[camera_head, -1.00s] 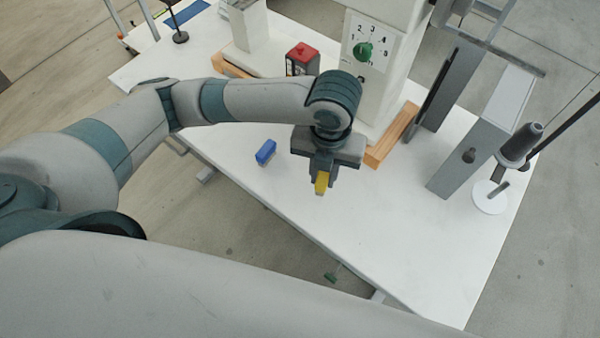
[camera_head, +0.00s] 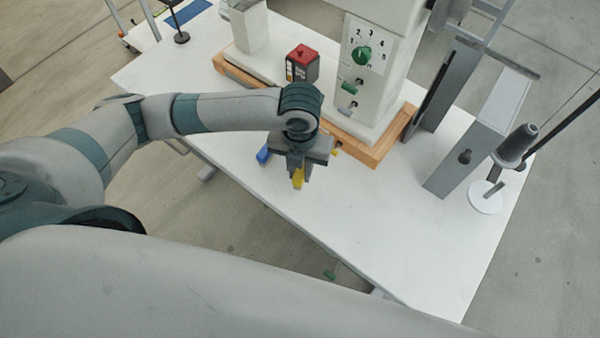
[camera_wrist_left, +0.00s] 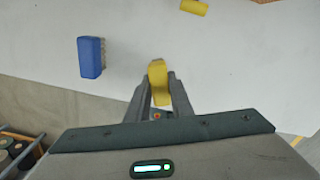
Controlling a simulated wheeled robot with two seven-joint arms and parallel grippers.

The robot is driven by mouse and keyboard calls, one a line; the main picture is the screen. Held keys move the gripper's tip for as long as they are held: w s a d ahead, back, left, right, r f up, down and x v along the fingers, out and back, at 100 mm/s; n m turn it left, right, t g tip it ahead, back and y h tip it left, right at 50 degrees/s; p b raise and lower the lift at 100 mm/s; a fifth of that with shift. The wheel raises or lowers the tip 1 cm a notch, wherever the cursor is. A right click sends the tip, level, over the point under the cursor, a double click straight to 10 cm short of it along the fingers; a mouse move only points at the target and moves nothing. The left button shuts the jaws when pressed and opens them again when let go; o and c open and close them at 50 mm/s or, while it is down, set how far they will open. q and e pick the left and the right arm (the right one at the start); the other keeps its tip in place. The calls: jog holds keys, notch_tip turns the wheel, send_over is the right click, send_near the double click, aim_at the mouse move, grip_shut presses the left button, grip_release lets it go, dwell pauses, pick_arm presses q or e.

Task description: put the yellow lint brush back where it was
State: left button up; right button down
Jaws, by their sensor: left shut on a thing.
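The yellow lint brush (camera_head: 298,179) is in my left gripper (camera_head: 299,174), over the white table in front of the press. In the left wrist view the brush (camera_wrist_left: 158,80) sticks out between the two fingertips (camera_wrist_left: 158,96), which are shut on it. I cannot tell whether its lower end touches the table. My right gripper is not in view.
The white table (camera_head: 400,235) is clear to the front right.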

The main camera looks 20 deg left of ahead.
pick_arm(q)
jog(key=shift+s+f, duration=0.1)
jog(key=shift+f, duration=1.1)
jog(key=shift+f, duration=0.1)
jog(key=o, duration=0.9)
jog(key=shift+o, duration=0.2)
notch_tip(320, 180, up, 12)
jog(key=shift+r+b, duration=0.15)
jog(key=shift+b, duration=0.75)
